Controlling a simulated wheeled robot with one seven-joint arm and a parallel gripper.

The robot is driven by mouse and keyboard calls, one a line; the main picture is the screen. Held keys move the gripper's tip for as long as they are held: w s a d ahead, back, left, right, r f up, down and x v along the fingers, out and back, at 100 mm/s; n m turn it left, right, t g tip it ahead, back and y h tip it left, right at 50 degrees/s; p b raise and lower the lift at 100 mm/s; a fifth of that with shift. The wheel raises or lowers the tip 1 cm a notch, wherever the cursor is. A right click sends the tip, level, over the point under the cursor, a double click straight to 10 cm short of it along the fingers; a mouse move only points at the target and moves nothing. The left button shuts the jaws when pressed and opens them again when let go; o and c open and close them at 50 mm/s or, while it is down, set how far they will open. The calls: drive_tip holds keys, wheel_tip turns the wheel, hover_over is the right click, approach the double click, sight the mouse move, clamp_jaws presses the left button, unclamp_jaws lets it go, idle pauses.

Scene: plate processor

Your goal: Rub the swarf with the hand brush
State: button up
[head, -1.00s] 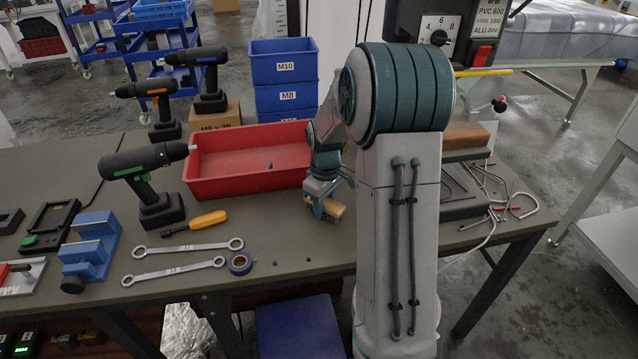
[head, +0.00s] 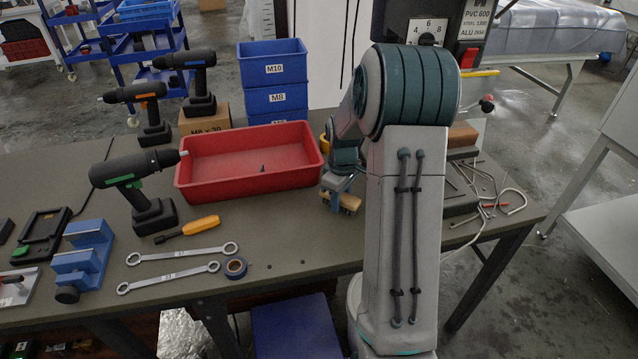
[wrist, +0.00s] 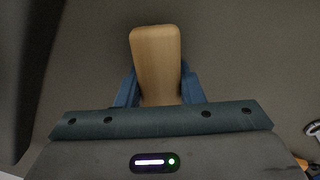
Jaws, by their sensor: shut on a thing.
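My gripper (head: 340,190) is shut on the hand brush, just right of the red bin and close above the bench top. The wooden back of the hand brush (head: 350,202) shows below my gripper in the head view. In the wrist view the brush (wrist: 156,55) is a pale wooden block between the two blue fingers of my gripper (wrist: 157,88). Its bristles are hidden in both views. I cannot make out any swarf for certain; the bench under the brush is hidden by my gripper and arm.
The red bin (head: 190,197) stands left of my gripper, with a small dark thing inside. Two wrenches (head: 170,276), a tape roll (head: 235,267), a screwdriver (head: 187,229) and a drill (head: 150,205) lie or stand further left.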

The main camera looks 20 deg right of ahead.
wheel_tip(320, 180, up, 4)
drive_tip(key=shift+a+p, duration=0.15)
drive_tip(key=shift+p, duration=0.75)
drive_tip(key=shift+r+p, duration=1.6)
drive_tip(key=shift+r, duration=0.55)
